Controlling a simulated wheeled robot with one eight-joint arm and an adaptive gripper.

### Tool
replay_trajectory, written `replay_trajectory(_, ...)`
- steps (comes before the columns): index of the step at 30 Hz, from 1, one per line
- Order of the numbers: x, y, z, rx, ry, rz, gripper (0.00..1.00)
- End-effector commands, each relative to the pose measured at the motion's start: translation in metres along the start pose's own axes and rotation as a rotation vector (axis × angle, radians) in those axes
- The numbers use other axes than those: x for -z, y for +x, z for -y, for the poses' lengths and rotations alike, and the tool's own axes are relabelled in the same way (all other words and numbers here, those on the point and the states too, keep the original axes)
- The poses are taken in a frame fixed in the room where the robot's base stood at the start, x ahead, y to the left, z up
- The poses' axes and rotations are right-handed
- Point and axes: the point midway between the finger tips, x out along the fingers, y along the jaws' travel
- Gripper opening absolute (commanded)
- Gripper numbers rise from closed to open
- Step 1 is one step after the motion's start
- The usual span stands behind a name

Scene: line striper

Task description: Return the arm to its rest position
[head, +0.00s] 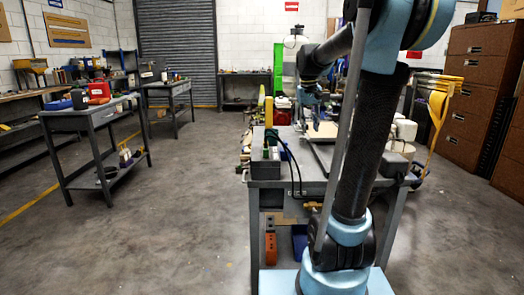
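My blue and dark grey arm rises from its base at the lower right, goes up past the top edge and bends back down beyond the workbench's near end. My gripper (312,103) hangs small and dark over the far part of the grey workbench (262,184). It is too small and cluttered there to tell whether its fingers are open or shut, or whether anything is in them. My upper arm hides part of the bench's right side.
A dark box with bottles (262,165) and a black hose stand on the bench's near left corner. Grey tables (93,117) stand left, brown drawer cabinets (478,75) right. A yellow-framed cart (440,105) is right of the bench. The floor (150,220) at left centre is clear.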

Motion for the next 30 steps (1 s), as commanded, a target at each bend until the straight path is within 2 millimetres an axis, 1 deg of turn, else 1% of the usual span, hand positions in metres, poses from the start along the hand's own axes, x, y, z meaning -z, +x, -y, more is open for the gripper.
replay_trajectory(1,-0.018,0.004,0.000,0.004,0.001,-0.004,0.30)
replay_trajectory(3,-0.038,0.010,0.000,0.009,0.001,-0.010,0.30)
replay_trajectory(8,-0.086,0.027,0.002,0.023,0.002,-0.024,0.30)
replay_trajectory(14,-0.145,0.055,0.005,0.038,0.004,-0.042,0.30)
replay_trajectory(18,-0.184,0.078,0.008,0.049,0.006,-0.056,0.30)
replay_trajectory(20,-0.200,0.089,0.010,0.054,0.007,-0.062,0.30)
replay_trajectory(24,-0.237,0.118,0.014,0.064,0.007,-0.074,0.30)
replay_trajectory(30,-0.282,0.160,0.021,0.079,0.009,-0.093,0.30)
